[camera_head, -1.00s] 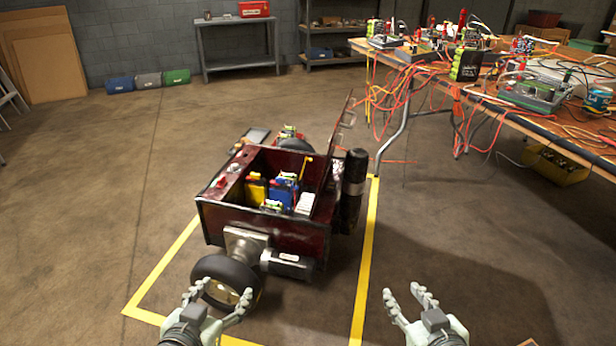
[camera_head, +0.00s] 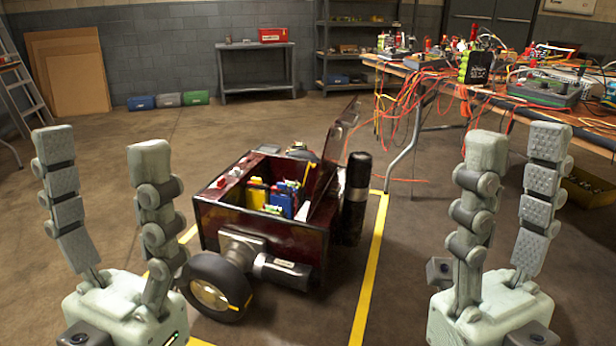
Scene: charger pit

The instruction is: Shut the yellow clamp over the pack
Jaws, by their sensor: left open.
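A dark red wheeled machine (camera_head: 265,220) stands on the floor with its top bay open. Inside the bay are a yellow pack (camera_head: 256,194) and a blue pack (camera_head: 282,202), side by side. A thin yellow bar, seemingly the yellow clamp (camera_head: 307,173), stands raised at the bay's right rear; its lower end is hidden. My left gripper (camera_head: 100,145) is open and empty, fingers up, left of the machine and nearer to me. My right gripper (camera_head: 517,145) is open and empty, fingers up, to the machine's right. Neither touches the machine.
Yellow floor tape (camera_head: 372,270) surrounds the machine. A cluttered table (camera_head: 530,95) with hanging cables stands at the right. The floor at left is open.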

